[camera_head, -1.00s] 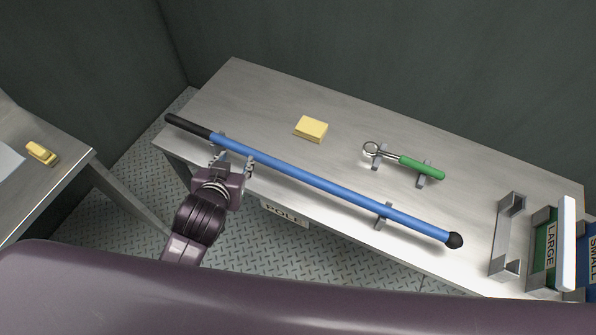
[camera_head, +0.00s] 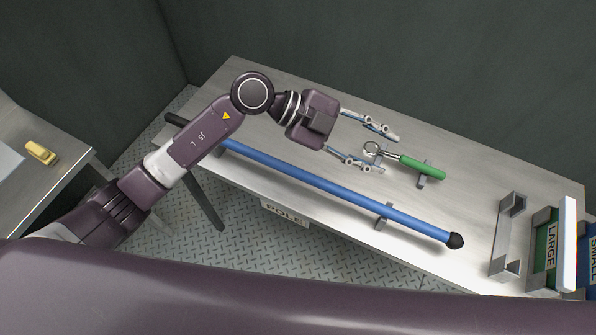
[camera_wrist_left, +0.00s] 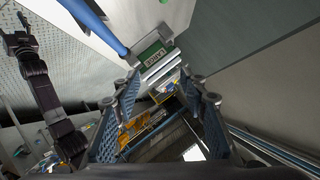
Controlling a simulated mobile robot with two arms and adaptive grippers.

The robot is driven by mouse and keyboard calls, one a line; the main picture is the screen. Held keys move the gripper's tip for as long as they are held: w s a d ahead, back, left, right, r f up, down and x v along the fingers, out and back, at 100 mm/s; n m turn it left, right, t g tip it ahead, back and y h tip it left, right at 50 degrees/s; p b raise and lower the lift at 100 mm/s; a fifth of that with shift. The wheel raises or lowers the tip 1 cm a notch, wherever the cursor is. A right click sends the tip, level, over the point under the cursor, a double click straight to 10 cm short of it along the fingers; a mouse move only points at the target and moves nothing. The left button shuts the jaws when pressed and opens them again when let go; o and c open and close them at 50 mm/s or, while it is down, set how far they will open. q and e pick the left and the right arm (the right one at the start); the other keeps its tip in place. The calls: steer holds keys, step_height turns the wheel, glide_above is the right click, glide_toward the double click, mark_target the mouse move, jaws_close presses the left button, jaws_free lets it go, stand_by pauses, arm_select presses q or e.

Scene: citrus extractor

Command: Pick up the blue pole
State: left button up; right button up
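The blue pole (camera_head: 320,184) lies on small grey brackets along the near side of the metal table. Its black ball tip is at the right; its dark far end is partly hidden behind my left arm. The pole also crosses the top left of the left wrist view (camera_wrist_left: 95,22). My left gripper (camera_head: 387,152) is open and empty, above the table beyond the pole, fingers pointing right. Its spread fingers also show in the left wrist view (camera_wrist_left: 163,92). A dark gripper at the left of that view (camera_wrist_left: 18,40) looks like my right one; its finger state is unclear.
A green-handled ring tool (camera_head: 422,167) lies close to the left fingertips. A grey bracket (camera_head: 507,238) and a green box marked LARGE (camera_head: 546,250) stand at the right. A side table (camera_head: 60,180) holds a yellow block (camera_head: 41,152).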

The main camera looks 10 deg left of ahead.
arm_select(q)
steer(key=w+a+f+n+y, duration=0.1)
steer(key=w+a+f+y, duration=0.2)
steer(key=a+f+y, duration=0.55)
steer(key=n+y, duration=0.3)
steer(key=y, duration=0.1)
glide_above(264, 156)
steer(key=shift+w+d+r, duration=0.15)
steer(key=shift+w+d, duration=0.1)
steer(key=shift+d, duration=0.1)
steer(key=shift+a+f, duration=0.2)
steer(key=shift+a, duration=0.1)
steer(key=f+p, duration=0.1)
steer(key=f, duration=0.1)
steer(key=f+p, duration=0.1)
steer(key=f, duration=0.1)
steer(key=f+p, duration=0.1)
steer(key=f, duration=0.1)
steer(key=shift+s+a+f, duration=0.1)
steer(key=shift+s+f, duration=0.05)
steer(key=shift+s, duration=0.2)
steer(key=shift+w+f, duration=0.1)
steer(key=shift+f, duration=0.4)
jaws_close()
arm_select(e)
steer(key=r, duration=0.3)
steer(key=shift+w+d+r, duration=0.1)
steer(key=shift+w+d, duration=0.1)
steer(key=shift+w, duration=0.15)
